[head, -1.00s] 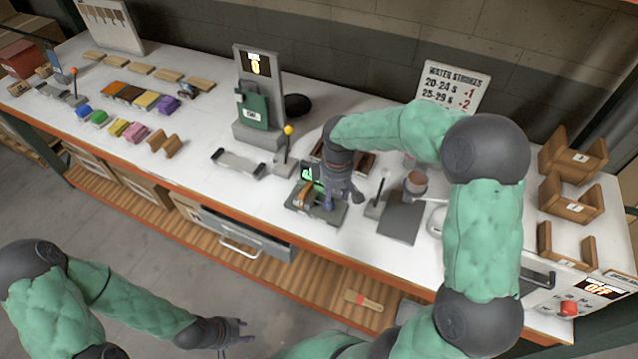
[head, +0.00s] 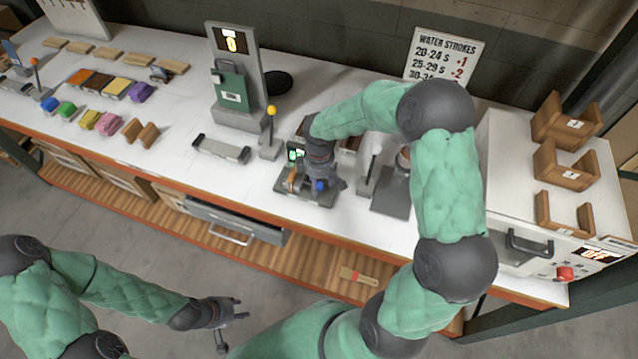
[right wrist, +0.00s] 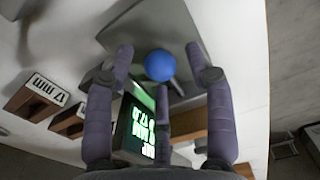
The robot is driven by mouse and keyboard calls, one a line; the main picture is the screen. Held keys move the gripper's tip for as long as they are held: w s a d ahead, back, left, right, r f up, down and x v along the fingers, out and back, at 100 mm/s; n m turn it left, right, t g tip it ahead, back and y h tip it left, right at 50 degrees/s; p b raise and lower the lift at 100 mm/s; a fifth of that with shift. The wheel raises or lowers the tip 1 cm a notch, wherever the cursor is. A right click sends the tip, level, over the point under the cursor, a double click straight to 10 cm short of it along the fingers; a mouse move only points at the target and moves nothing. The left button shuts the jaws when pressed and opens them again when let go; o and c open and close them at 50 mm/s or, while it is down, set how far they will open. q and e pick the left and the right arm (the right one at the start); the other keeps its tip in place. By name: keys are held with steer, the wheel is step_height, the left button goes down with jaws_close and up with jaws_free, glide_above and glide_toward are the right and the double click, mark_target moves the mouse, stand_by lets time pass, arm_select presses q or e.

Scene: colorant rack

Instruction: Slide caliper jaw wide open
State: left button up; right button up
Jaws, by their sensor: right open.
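The caliper (head: 290,186) is a dark device with a lit green display (head: 294,153), standing on the bench near its front edge. Its blue ball knob (head: 320,185) shows at my right gripper (head: 327,183) in the head view. In the right wrist view the blue knob (right wrist: 159,66) lies between the spread fingers of my right gripper (right wrist: 159,56), with the green display (right wrist: 141,129) below it. The right gripper is open. I cannot tell whether a finger touches the knob. The caliper jaw is mostly hidden. My left gripper (head: 238,309) hangs in front of the bench, open and empty.
A grey tray (head: 221,149) and a yellow-knobbed lever (head: 270,128) stand left of the caliper. Wooden brackets (head: 566,165) sit on the white cabinet at right.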

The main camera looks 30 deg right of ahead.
mark_target(332, 193)
steer(key=shift+f, duration=0.3)
jaws_close()
steer(key=shift+s+d, duration=1.35)
steer(key=shift+s, duration=0.25)
